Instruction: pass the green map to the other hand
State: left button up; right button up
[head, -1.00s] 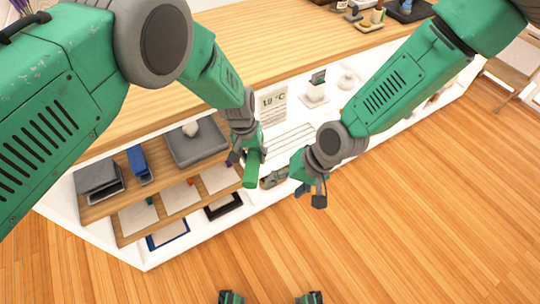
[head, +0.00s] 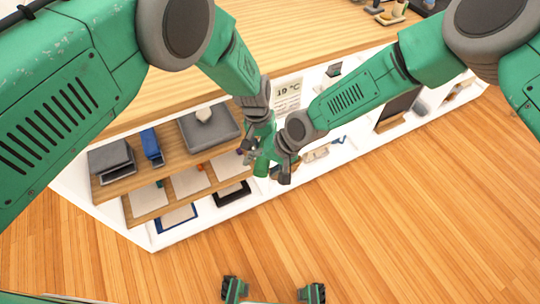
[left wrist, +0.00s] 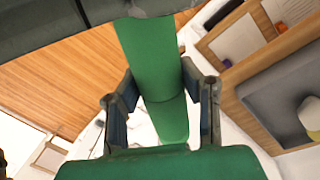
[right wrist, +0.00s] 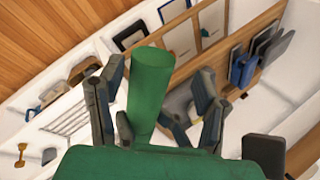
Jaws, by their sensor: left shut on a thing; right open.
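The green map (head: 262,163) is a rolled green tube between my two hands in the head view. My left gripper (left wrist: 160,92) is shut on it in the left wrist view, with the tube running between its fingers. The map also shows in the right wrist view (right wrist: 150,85), standing between the spread fingers of my right gripper (right wrist: 155,90). My right gripper is open and close around the tube, and I cannot tell whether its fingers touch it. In the head view the right gripper (head: 284,168) is beside the map's right side.
A wooden counter (head: 290,45) runs behind the hands. Below it, shelves hold a grey tray (head: 210,130), a blue box (head: 151,146) and a dark grey box (head: 111,158). The wooden floor (head: 370,220) in front is clear.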

pick_arm(q)
jog(key=shift+d, duration=0.2)
pick_arm(e)
jog(key=shift+a+f, duration=0.15)
jog(key=shift+f, duration=0.4)
pick_arm(q)
jog(key=shift+d, duration=0.15)
pick_arm(e)
jog(key=shift+f, duration=0.1)
jog(key=shift+a, duration=0.1)
jog(key=c, duration=1.2)
pick_arm(q)
jog(key=o, duration=1.2)
pick_arm(e)
jog(key=shift+a, duration=0.1)
jog(key=shift+c, duration=0.3)
pick_arm(q)
jog(key=shift+a, duration=0.2)
pick_arm(e)
grip_shut()
pick_arm(q)
jog(key=shift+d, duration=0.1)
